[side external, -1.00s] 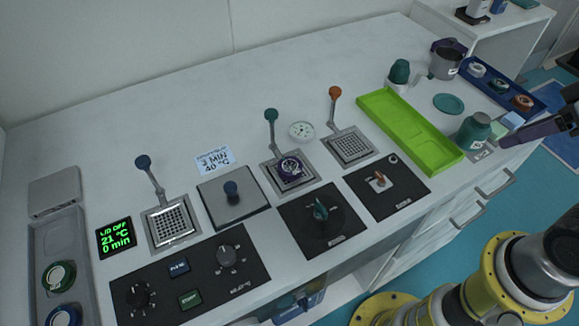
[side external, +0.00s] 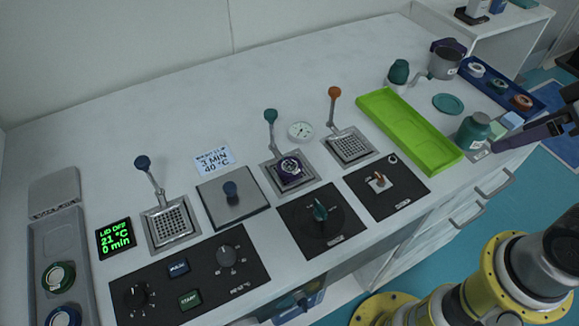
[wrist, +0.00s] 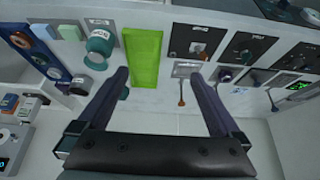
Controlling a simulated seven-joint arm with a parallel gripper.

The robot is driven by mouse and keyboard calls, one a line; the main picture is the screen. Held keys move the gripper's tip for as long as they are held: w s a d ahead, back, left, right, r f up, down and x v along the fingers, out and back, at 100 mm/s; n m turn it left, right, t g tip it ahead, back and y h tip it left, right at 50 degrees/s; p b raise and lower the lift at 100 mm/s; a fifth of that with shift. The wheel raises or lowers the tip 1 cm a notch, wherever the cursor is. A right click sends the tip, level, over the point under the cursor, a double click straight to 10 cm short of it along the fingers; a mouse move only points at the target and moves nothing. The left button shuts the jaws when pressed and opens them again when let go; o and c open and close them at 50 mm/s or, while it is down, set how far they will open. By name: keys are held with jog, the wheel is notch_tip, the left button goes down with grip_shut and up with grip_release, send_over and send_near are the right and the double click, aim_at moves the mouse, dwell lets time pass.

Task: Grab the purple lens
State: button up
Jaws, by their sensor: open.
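The purple lens (side external: 290,168) is a dark purple ring. It sits on a square metal plate (side external: 309,184) with a teal-knobbed lever, in the middle of the bench in the side view. In the wrist view a small dark ring, which seems to be the same lens (wrist: 225,74), lies right of the right finger. My gripper (side external: 496,147) is at the right edge of the side view, far to the right of the lens. In the wrist view my gripper (wrist: 160,74) has its fingers wide apart, with nothing held between them.
A lime green tray (side external: 410,130) lies between my gripper and the lens. A teal jar (side external: 473,131) stands close to my gripper. Upright levers with orange (side external: 335,92) and teal (side external: 270,116) knobs stand behind the plates. Black knob panels (side external: 322,220) lie in front.

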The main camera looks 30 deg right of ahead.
jog(key=w+a+r+n+t+y, duration=0.1)
jog(key=w+a+r+n+y, duration=0.1)
jog(key=w+a+r+n, duration=0.3)
jog(key=n+g+y, duration=0.4)
jog(key=n, duration=0.5)
send_over(289, 165)
jog(key=s+d, duration=0.2)
jog(key=d, duration=0.2)
notch_tip(289, 165, down, 19)
jog(key=shift+a+f, duration=0.1)
jog(key=shift+a, duration=0.05)
jog(key=shift+x, duration=3.15)
jog(key=shift+m, duration=0.3)
jog(key=c, duration=1.4)
jog(key=shift+c, duration=0.2)
